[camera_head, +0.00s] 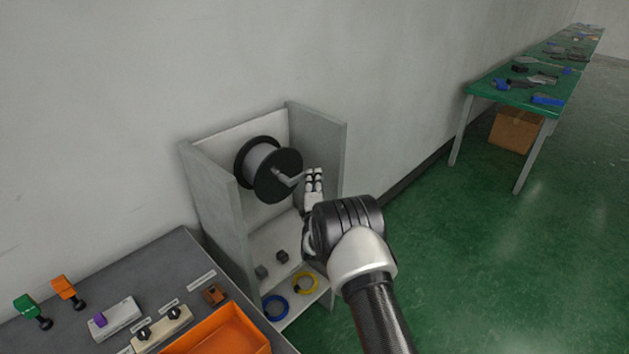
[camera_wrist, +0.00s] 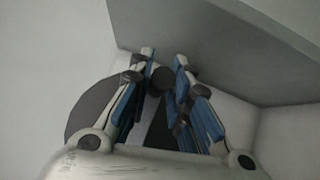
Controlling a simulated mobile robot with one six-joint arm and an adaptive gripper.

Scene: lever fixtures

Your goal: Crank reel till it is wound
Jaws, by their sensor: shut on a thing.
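The reel (camera_head: 268,168) has black round flanges and a grey wound drum. It is mounted in the upper part of an open grey cabinet (camera_head: 218,205). A light grey crank (camera_head: 289,179) reaches out from the front flange to the right. My gripper (camera_head: 311,180) is at the crank's outer end. In the wrist view my gripper (camera_wrist: 162,72) is shut on the dark round crank knob (camera_wrist: 160,80), with a finger on each side. The reel's dark flange (camera_wrist: 88,110) shows behind the fingers, partly hidden by them.
The cabinet's right wall (camera_head: 330,150) stands close to my gripper. Below are small dark blocks (camera_head: 282,257), a blue ring (camera_head: 275,307) and a yellow ring (camera_head: 305,284). A grey bench with an orange tray (camera_head: 220,335) is at lower left.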

